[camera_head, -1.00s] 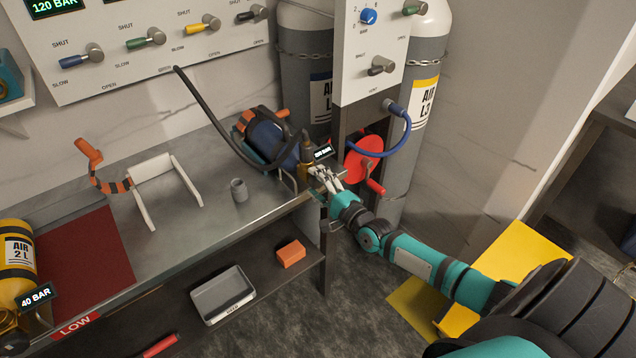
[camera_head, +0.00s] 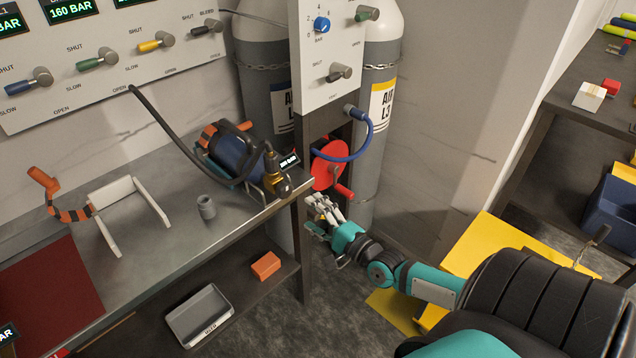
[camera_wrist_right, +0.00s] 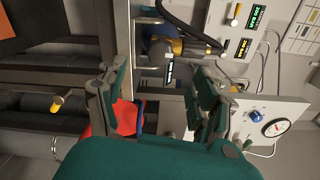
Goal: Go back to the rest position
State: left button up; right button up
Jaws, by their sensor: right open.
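My right gripper (camera_head: 322,212) is open and empty in the head view. It hangs just off the front right corner of the metal bench (camera_head: 180,243), apart from the blue cylinder (camera_head: 236,152) lying there with a brass valve (camera_head: 274,172) and a black hose. In the right wrist view my open right fingers (camera_wrist_right: 160,95) show with nothing between them; the cylinder valve (camera_wrist_right: 195,47) is beyond them. The left gripper is not in view.
A red hose reel (camera_head: 327,165) with a blue hose is close behind the gripper. Grey cylinders (camera_head: 374,130) stand behind it. A grey cup (camera_head: 206,207) and white cradle (camera_head: 128,208) are on the bench. A grey tray (camera_head: 200,318) and orange block (camera_head: 266,265) lie on the shelf below.

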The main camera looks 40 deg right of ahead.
jog(key=shift+s, duration=0.6)
jog(key=s+a+f+n+g+h, duration=0.1)
jog(key=s+f+n+g, duration=0.3)
jog(key=f, duration=0.7)
jog(key=s+f+n+g, duration=0.25)
jog(key=s+f, duration=0.35)
jog(key=f, duration=0.5)
jog(key=s+a+f+n+g+h, duration=0.15)
jog(key=s+f+n, duration=0.3)
jog(key=f, duration=0.55)
jog(key=s+a+f+n+g, duration=0.3)
jog(key=s+a+f, duration=0.1)
jog(key=s, duration=0.4)
jog(key=s+a+f+n+g+y, duration=0.1)
jog(key=s+a+f+n+g, duration=0.2)
jog(key=s+f, duration=0.3)
jog(key=s+a+f+n+g, duration=0.3)
jog(key=s+a+f+n, duration=0.2)
jog(key=s, duration=0.6)
jog(key=shift+s+f, duration=0.25)
jog(key=shift+s, duration=0.15)
